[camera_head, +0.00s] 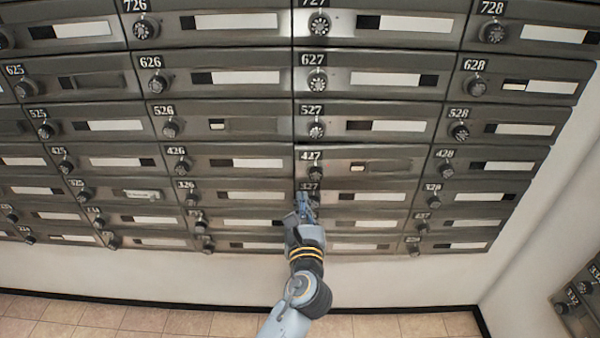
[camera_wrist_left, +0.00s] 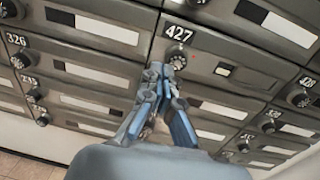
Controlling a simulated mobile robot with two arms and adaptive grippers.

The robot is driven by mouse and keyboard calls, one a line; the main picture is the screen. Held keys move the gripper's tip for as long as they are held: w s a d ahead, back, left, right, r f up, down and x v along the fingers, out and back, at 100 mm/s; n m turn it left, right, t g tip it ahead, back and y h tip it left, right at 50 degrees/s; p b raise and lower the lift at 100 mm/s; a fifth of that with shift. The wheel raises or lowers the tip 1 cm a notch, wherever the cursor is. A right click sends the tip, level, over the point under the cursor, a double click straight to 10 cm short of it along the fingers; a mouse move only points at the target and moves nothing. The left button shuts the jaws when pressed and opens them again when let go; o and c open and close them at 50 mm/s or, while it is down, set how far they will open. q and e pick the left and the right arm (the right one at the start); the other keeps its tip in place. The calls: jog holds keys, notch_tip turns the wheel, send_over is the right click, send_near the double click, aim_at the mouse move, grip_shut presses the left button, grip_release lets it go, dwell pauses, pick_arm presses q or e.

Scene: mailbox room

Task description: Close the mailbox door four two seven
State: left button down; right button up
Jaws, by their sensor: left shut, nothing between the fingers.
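The mailbox door numbered 427 (camera_head: 390,156) is a dark metal panel in the right-middle column in the head view. It has a round dial at its left side and a slot with a small pale patch. It also shows in the left wrist view (camera_wrist_left: 207,58), with its number and dial near the top centre. Its front looks nearly level with its neighbours; I cannot tell whether a small gap is left. My left gripper (camera_head: 304,200) is shut and empty, its tips just below the 427 dial; it also shows in the wrist view (camera_wrist_left: 162,76). It partly hides door 327. My right gripper is out of view.
Rows of similar closed-looking doors with dials surround it, such as 426 (camera_head: 205,162) and 428 (camera_head: 500,153). A white wall (camera_head: 400,280) lies below the bank, above a tiled floor (camera_head: 150,320). More mailboxes (camera_head: 580,300) stand at the lower right.

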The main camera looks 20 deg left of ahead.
aim_at(298, 161)
pick_arm(q)
jog(key=x, duration=1.1)
jog(key=shift+w+a, duration=0.15)
jog(key=shift+w, duration=0.2)
jog(key=shift+p, duration=0.3)
jog(key=shift+w+a+r+m+h+p, duration=0.1)
jog(key=shift+w+a+m+h+p, duration=0.15)
jog(key=shift+w, duration=0.25)
jog(key=shift+w+a+r+m+h+p, duration=0.15)
jog(key=shift+w+p, duration=0.15)
jog(key=shift+w, duration=0.2)
jog(key=shift+w+a+f, duration=0.1)
jog(key=shift+w+a, duration=0.05)
jog(key=shift+a, duration=0.05)
jog(key=shift+r+t+h, duration=0.2)
jog(key=shift+t+h, duration=0.1)
